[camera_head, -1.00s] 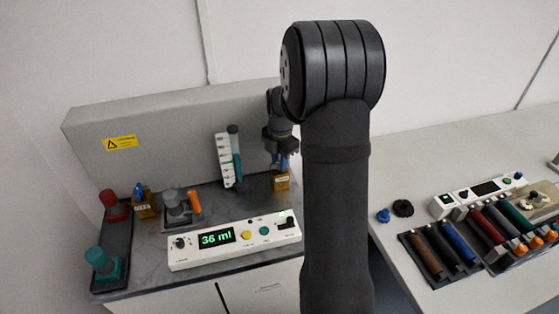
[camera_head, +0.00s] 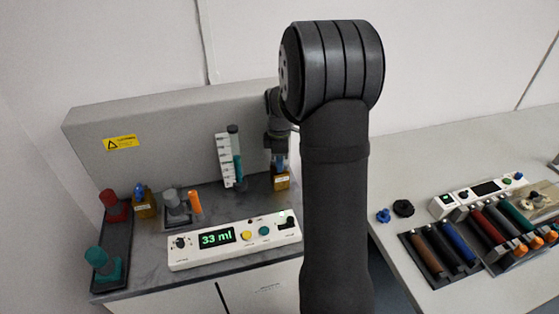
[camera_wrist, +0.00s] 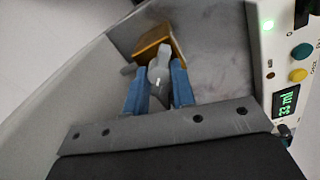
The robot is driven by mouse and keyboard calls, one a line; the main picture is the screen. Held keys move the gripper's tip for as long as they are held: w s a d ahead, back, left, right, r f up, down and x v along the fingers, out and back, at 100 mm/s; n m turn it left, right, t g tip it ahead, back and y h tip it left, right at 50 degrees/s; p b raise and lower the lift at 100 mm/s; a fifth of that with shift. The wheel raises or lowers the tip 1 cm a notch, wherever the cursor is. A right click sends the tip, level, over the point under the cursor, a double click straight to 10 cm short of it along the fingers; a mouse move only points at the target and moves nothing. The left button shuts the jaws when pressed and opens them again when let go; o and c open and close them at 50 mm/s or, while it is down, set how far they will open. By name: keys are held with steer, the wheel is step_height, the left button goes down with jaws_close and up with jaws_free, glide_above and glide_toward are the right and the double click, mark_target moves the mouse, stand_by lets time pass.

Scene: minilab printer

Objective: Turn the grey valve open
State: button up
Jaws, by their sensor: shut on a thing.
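The grey valve (camera_wrist: 159,72) shows in the wrist view as a grey handle on a yellow-orange block (camera_wrist: 153,43). My gripper (camera_wrist: 160,80) has its two blue fingers on either side of the handle and is shut on it. In the head view my gripper (camera_head: 279,160) points down over the yellow block (camera_head: 281,181) at the right end of the grey bench; the handle is hidden there. A graduated cylinder (camera_head: 232,160) with teal liquid stands left of my gripper.
The white control panel (camera_head: 180,257) lies along the bench front. A blue valve on a yellow block (camera_head: 144,206), a grey-topped device (camera_head: 177,206) and a tray with red and teal knobs (camera_head: 117,240) stand left. The right table (camera_head: 420,155) holds several coloured cartridges.

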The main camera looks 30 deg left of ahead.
steer(key=m, duration=0.4)
steer(key=shift+m, duration=0.3)
jaws_close()
steer(key=m, duration=0.4)
steer(key=shift+w+m, duration=0.1)
steer(key=shift+m, duration=0.3)
jaws_free()
steer(key=o, duration=1)
steer(key=r, duration=1.7)
steer(key=shift+s+a+r, duration=0.1)
steer(key=shift+s+r, duration=0.15)
steer(key=f, duration=1.7)
steer(key=shift+w+f, duration=0.2)
steer(key=shift+f, duration=0.05)
